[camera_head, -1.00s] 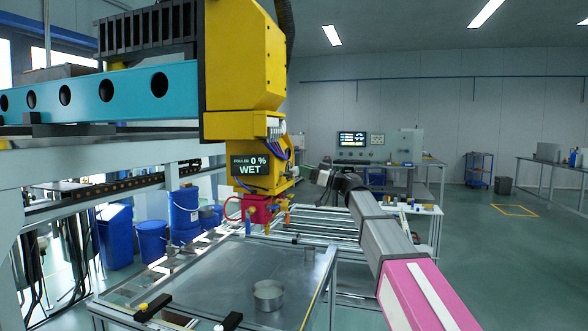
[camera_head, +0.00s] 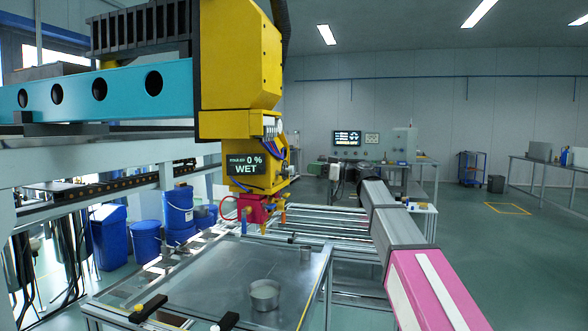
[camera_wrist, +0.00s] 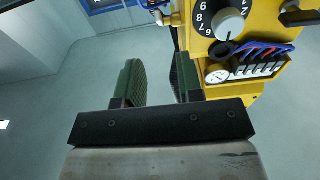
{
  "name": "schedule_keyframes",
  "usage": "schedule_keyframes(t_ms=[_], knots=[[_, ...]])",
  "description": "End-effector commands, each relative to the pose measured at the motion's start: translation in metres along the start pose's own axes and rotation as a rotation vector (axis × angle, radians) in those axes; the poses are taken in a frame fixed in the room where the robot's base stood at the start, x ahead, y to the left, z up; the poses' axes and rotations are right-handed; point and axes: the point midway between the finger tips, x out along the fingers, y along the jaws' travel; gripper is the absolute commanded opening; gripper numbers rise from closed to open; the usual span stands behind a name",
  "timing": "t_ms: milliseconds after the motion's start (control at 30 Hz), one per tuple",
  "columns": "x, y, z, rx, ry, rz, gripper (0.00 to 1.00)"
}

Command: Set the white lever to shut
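No white lever can be made out for certain in either view. The yellow machine head (camera_head: 238,60) hangs from the gantry, with a display reading 0 % and WET (camera_head: 247,163). In the wrist view, the yellow machine housing (camera_wrist: 255,92) is at the upper right and carries a numbered black dial with a pale knob (camera_wrist: 229,22). The right finger overlaps the housing's left edge in the picture.
A metal table (camera_head: 200,283) under the machine head bears a round metal dish (camera_head: 265,294). Red fixture with coloured nozzles (camera_head: 255,210) hangs above it. Blue bins (camera_head: 108,238) stand at the left. Open floor lies at the right.

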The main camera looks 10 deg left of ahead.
Motion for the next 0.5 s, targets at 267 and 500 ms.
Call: schedule_keyframes(t_ms=[267, 500], knots=[[-0.001, 0.001, -0.01, 0.006, -0.097, 0.008, 0.34], [0.037, 0.002, -0.007, 0.006, -0.094, 0.006, 0.34]])
